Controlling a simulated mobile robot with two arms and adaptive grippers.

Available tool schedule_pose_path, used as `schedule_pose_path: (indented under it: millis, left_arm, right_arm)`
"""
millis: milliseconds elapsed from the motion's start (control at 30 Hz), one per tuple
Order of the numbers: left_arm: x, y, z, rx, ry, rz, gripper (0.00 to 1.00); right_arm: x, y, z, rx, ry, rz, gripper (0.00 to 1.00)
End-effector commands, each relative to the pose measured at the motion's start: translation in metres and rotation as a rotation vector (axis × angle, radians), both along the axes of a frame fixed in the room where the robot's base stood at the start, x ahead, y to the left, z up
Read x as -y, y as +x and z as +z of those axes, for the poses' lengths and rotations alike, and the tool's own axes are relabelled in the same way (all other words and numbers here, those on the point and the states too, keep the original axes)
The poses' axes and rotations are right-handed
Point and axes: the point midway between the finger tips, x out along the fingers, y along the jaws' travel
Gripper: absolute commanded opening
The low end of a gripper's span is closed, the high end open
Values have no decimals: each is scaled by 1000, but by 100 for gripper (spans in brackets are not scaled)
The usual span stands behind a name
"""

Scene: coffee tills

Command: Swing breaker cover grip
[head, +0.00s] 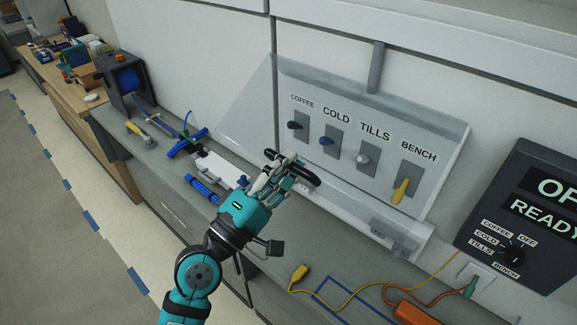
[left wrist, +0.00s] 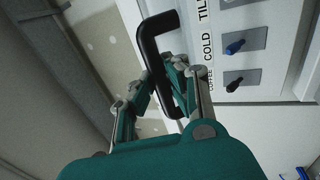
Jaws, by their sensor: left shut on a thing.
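The breaker panel (head: 322,113) has switches labelled COFFEE, COLD, TILLS and BENCH. A clear breaker cover (head: 247,105) shows as a pale see-through sheet at its left; its exact angle is hard to tell. The black cover grip (head: 307,174) is a bar in front of the panel's lower left. My left gripper (head: 285,172) is shut on this grip. In the left wrist view the grip (left wrist: 148,45) is a black U-shaped handle running between my left fingers (left wrist: 168,70), which hide part of it. My right gripper is not in view.
A grey bench (head: 330,262) runs below the panel. It carries blue and white tools, a yellow-handled brush (head: 139,133), a dark box with a blue reel (head: 127,79), and yellow and orange leads. A dark display box (head: 525,215) stands at the right. Open floor lies left.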

Motion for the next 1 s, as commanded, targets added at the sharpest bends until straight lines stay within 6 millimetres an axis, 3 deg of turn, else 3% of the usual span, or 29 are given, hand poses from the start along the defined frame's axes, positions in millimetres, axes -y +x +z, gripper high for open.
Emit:
schedule_pose_path:
  millis: [233,700,1000]
  left_arm:
    - [-1,-1,6,7,-5,2,0]
    - [0,0,56,12,-6,3,0]
    - [-1,0,62,11,-9,4,0]
  right_arm:
    - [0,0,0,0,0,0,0]
    - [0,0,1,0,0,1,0]
    - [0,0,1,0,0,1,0]
